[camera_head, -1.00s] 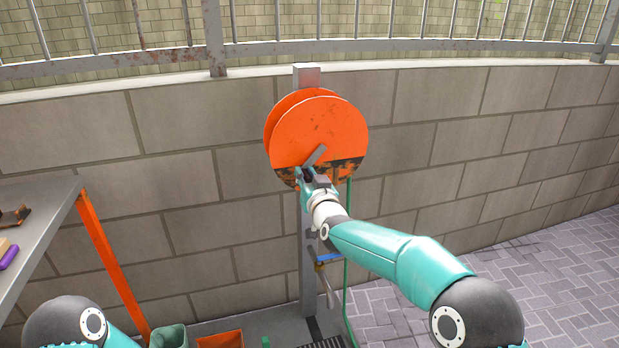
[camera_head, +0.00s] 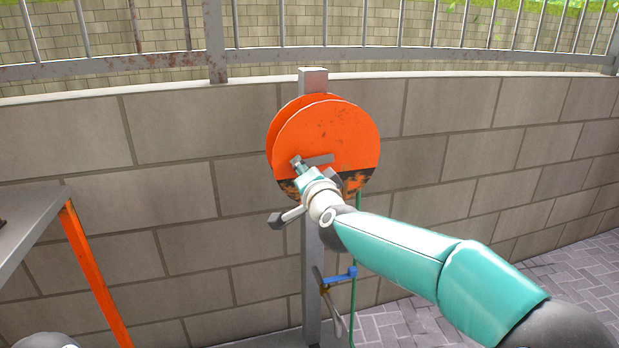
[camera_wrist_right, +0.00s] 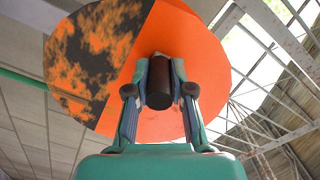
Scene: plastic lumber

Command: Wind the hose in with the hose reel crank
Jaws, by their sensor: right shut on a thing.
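The orange hose reel (camera_head: 325,128) with a dark, worn lower part is mounted on a grey post (camera_head: 312,260) before the wall. In the right wrist view, my right gripper (camera_wrist_right: 160,88) is shut on the dark cylindrical crank handle (camera_wrist_right: 159,82), with a finger on each side. The green hose (camera_head: 355,260) hangs down from the reel's right side. My left gripper is not in view.
A blue-handled tap or bracket (camera_head: 338,279) sits low on the post. A grey table with an orange leg (camera_head: 95,270) stands at the left. A block wall (camera_head: 480,130) with a metal railing is behind the reel. Paved ground is open at the right.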

